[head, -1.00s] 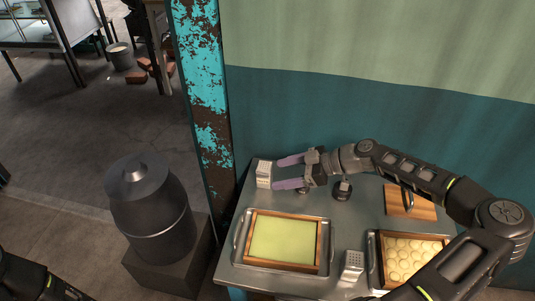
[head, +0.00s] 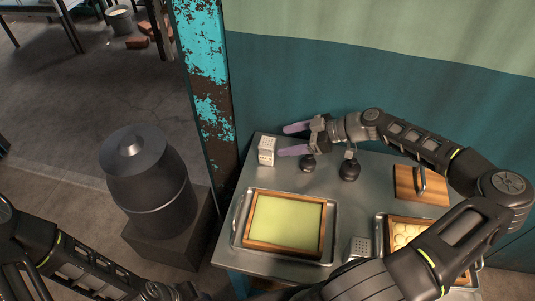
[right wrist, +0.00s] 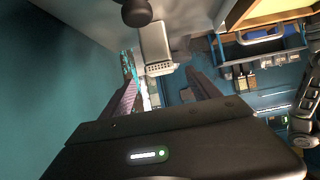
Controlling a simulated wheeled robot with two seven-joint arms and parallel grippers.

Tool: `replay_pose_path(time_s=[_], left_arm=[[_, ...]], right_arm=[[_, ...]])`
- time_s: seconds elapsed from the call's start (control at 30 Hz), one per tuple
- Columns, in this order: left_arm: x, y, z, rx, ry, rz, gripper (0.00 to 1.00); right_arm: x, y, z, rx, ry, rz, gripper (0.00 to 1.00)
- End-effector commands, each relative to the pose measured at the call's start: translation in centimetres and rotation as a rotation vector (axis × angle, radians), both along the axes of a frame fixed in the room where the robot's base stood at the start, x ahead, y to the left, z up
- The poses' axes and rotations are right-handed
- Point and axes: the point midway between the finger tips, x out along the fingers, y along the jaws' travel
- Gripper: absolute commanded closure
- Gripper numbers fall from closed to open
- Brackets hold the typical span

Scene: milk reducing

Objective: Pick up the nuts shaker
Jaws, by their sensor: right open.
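A small white shaker with holes (head: 266,151) stands upright at the table's back left corner. A similar pale shaker (head: 360,247) stands at the front, partly behind my arm. I cannot tell by label which holds nuts. My right gripper (head: 281,141) is open and empty, its purple fingers pointing left just right of the back shaker. The lower fingertip is close to that shaker; I cannot tell if they touch. In the right wrist view a shaker (right wrist: 155,48) shows ahead, between the finger directions. My left arm enters at lower left; its gripper is not visible.
A metal tray (head: 237,228) with a wooden frame of yellow-green filling lies at front left. Two dark round-based objects (head: 308,163) (head: 349,170) stand behind it. A wooden board with handle (head: 421,190) and a tray of round pieces (head: 405,232) are at right.

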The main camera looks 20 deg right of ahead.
Motion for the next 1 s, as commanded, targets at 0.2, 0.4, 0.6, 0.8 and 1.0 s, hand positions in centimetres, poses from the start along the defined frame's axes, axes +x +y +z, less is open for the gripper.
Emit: replay_pose_path(time_s=[0.2, 0.4, 0.6, 0.8, 1.0], left_arm=[[0.4, -0.1, -3.1, -0.007, -0.012, -0.002, 0.66], [0.5, -0.2, -3.0, -0.009, -0.015, -0.004, 0.66], [0.5, -0.2, -3.0, -0.009, -0.014, -0.004, 0.66], [0.5, -0.2, -3.2, -0.009, -0.015, -0.004, 0.66], [0.6, -0.2, -3.9, -0.01, -0.017, -0.004, 0.66]], right_arm=[[0.0, 0.1, -5.4, 0.003, 0.001, 0.0, 0.29], [1.3, 1.7, -5.6, 0.001, 0.0, 0.002, 0.29], [1.3, 1.8, -5.6, 0.0, 0.0, 0.001, 0.29], [1.6, 2.1, -5.9, 0.001, 0.0, 0.002, 0.29], [3.0, 4.1, -7.2, 0.002, -0.001, 0.003, 0.29]])
